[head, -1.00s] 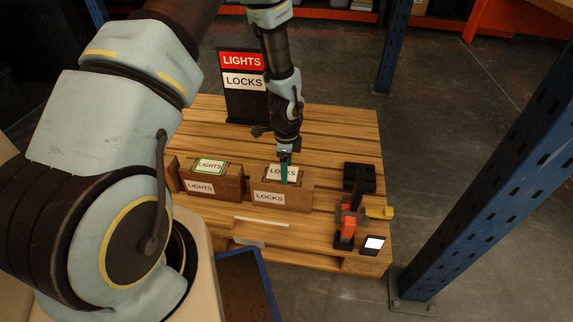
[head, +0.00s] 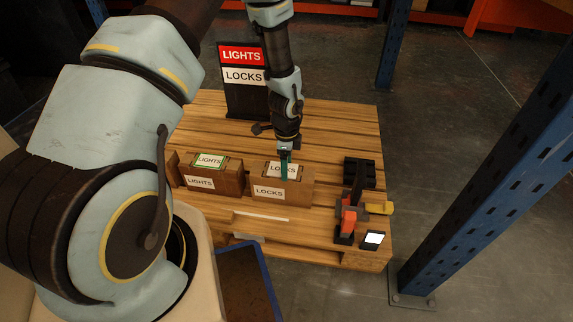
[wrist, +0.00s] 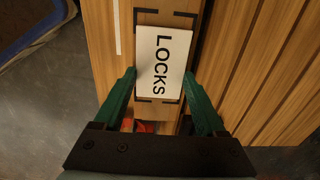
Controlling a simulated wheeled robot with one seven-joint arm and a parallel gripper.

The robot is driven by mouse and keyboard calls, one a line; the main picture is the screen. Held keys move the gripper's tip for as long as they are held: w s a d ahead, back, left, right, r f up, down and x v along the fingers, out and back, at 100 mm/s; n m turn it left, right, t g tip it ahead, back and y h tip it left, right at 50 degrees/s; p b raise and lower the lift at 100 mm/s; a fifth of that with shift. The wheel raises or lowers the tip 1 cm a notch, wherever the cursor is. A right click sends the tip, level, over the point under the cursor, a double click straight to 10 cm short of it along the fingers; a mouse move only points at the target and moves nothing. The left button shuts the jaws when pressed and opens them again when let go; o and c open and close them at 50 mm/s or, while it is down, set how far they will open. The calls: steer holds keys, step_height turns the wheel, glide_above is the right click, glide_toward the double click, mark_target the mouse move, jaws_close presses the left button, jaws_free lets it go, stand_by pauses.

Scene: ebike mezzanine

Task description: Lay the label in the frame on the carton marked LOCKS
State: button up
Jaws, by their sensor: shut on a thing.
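The label, a white card reading LOCKS (wrist: 163,62), is between the green fingers of my gripper (wrist: 161,73) in the wrist view. The fingers are shut on its two long edges. The label lies flat over the top of the carton marked LOCKS (head: 301,188), inside or nearly inside the dark corner marks of the frame (wrist: 185,16). I cannot tell whether it touches the carton top. In the head view my gripper (head: 285,168) points straight down over this carton and partly covers the label (head: 275,171).
A carton marked LIGHTS (head: 227,183) with its own green-edged label (head: 210,161) stands to the left. A sign (head: 243,78) stands behind. A black and orange tool (head: 348,217) and a small bright-screened device (head: 372,239) are at the right of the wooden pallet (head: 330,130).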

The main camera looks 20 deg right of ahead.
steer(key=shift+s+a+f, duration=0.1)
steer(key=shift+f, duration=0.15)
steer(key=o, duration=1.2)
steer(key=shift+o, duration=0.2)
steer(key=shift+r+p, duration=3.35)
steer(key=shift+r, duration=0.35)
